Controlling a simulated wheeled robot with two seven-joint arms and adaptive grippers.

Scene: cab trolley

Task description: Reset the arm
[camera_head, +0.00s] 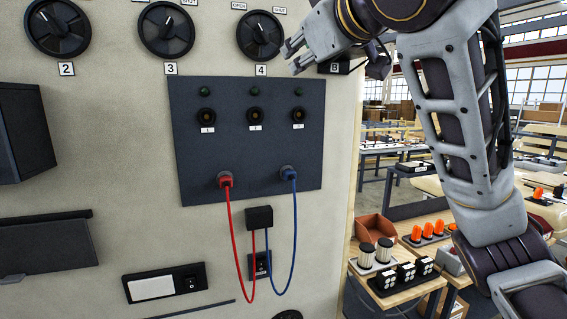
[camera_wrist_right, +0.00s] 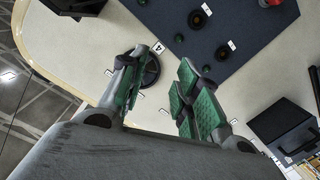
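My right arm (camera_head: 440,100) is raised along the right side of the head view, bent over at the top, with its hand reaching left. My right gripper (camera_head: 291,58) is beside the black rotary knob labelled 4 (camera_head: 258,34), at its right edge. In the right wrist view the gripper (camera_wrist_right: 165,78) has its green-padded fingers spread apart with nothing held between them. The knob (camera_wrist_right: 151,72) shows behind and beside one finger; whether they touch I cannot tell. My left gripper is not in view.
A cream panel carries two more knobs, 2 (camera_head: 57,28) and 3 (camera_head: 166,28). Below is a dark socket plate (camera_head: 215,150) with a red plug (camera_head: 225,180) and a blue plug (camera_head: 288,174) on hanging cables. A wooden table (camera_head: 400,290) with parts stands at right.

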